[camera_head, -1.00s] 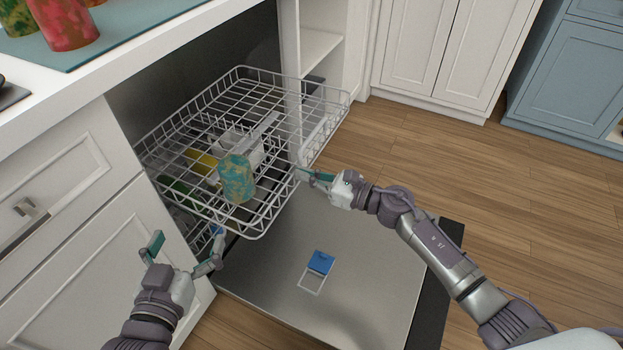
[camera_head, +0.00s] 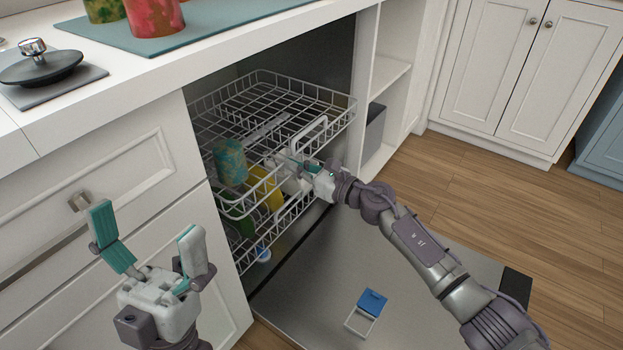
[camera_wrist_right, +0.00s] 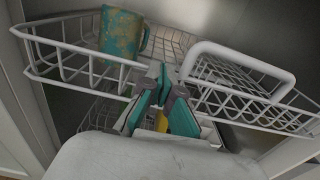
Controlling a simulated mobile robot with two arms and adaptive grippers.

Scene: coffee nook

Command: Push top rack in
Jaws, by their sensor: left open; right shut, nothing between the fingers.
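The white wire top rack (camera_head: 333,103) sits mostly inside the dishwasher, its front edge near the opening. A teal and gold patterned cup (camera_head: 230,162) stands in its front left part; it also shows in the right wrist view (camera_wrist_right: 121,35). The rack has a raised white handle loop at its front (camera_wrist_right: 240,62). My right gripper (camera_head: 300,165) is shut and empty at the rack's front edge, by the handle; whether it touches cannot be told. It also shows in the right wrist view (camera_wrist_right: 163,98). My left gripper (camera_head: 148,242) is open and empty in front of the white drawers, away from the rack.
A lower rack (camera_head: 290,215) below holds a yellow item (camera_head: 266,188) and a green one. The dishwasher door (camera_head: 400,262) lies open and flat with a blue detergent flap (camera_head: 372,302). White cabinets flank the opening. The counter holds cups and a black lid (camera_head: 40,68).

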